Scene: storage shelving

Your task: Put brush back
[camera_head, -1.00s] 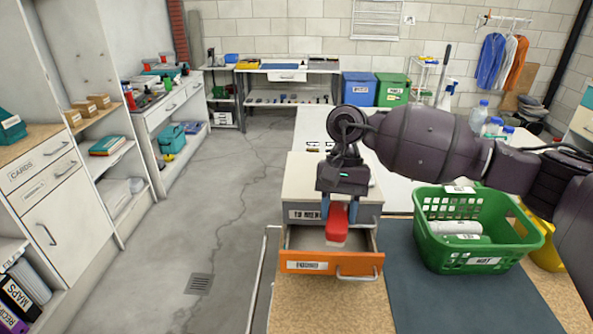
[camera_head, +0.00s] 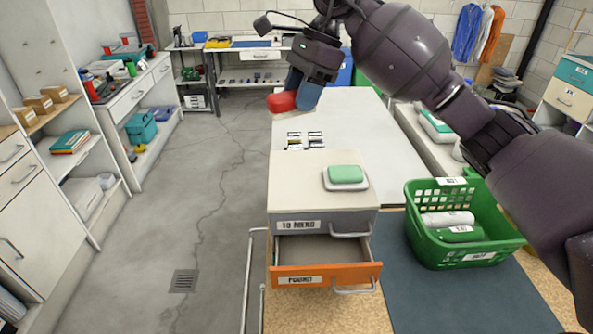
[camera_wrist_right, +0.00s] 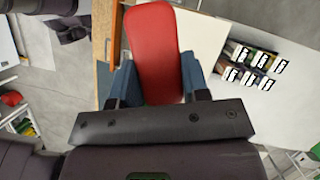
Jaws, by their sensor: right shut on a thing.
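My right gripper (camera_head: 302,90) is shut on a red brush (camera_head: 282,102) with a pale underside. It holds the brush in the air above the white table. In the right wrist view the red brush (camera_wrist_right: 154,50) sits between the two blue fingers. An orange-fronted drawer (camera_head: 325,274) labelled FOUND stands open and looks empty. It belongs to a small grey cabinet (camera_head: 290,190) with a TO MEND drawer above, which is shut. My left gripper is not in view.
A green soap-like block on a white dish (camera_head: 347,187) stands on the cabinet top. Several small labelled items (camera_head: 305,140) lie on the white table (camera_head: 355,130). Shelves line the left wall.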

